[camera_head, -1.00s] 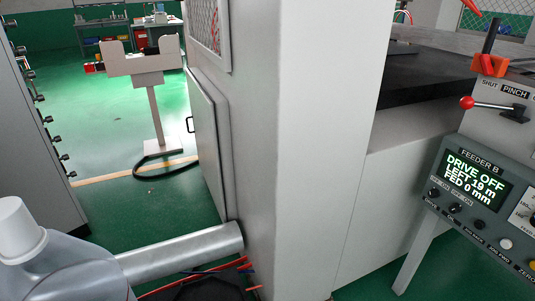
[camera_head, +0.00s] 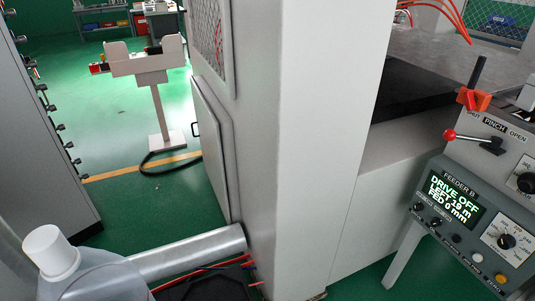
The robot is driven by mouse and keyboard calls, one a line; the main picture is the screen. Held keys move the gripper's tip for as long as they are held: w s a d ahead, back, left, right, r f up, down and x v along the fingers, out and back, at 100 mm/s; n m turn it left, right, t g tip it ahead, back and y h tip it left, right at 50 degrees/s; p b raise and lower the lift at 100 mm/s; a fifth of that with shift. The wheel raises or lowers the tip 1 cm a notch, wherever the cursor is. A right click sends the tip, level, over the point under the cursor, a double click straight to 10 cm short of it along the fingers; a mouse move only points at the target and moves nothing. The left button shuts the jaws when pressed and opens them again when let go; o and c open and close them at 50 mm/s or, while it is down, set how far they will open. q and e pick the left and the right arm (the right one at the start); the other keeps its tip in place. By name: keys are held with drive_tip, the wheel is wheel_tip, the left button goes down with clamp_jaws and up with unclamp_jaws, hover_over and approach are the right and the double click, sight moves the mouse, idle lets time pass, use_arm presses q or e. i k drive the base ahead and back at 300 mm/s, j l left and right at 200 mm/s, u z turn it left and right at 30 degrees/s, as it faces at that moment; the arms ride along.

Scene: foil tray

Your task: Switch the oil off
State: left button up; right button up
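I see no control legibly marked oil. The FEEDER B panel (camera_head: 457,258) stands at the right, cut off by the frame edge. Its screen (camera_head: 453,200) reads DRIVE OFF, LEFT 19 m, FED 0 mm. Below and beside the screen are small switches, a white button (camera_head: 477,258), a yellow button (camera_head: 501,278) and a black dial (camera_head: 506,241) on a white plate. Above it, a red-knobbed lever (camera_head: 470,138) sits under SHUT, PINCH, OPEN, its knob pointing left. Neither of my grippers is in view.
A large pale machine column (camera_head: 325,120) fills the middle. A grey cabinet (camera_head: 40,140) stands at the left, a post-mounted stand (camera_head: 158,105) farther back. A black hose (camera_head: 165,165) lies on the green floor. A black surface (camera_head: 415,95) lies behind the panel.

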sight(436, 222)
drive_tip(key=z, duration=1.55)
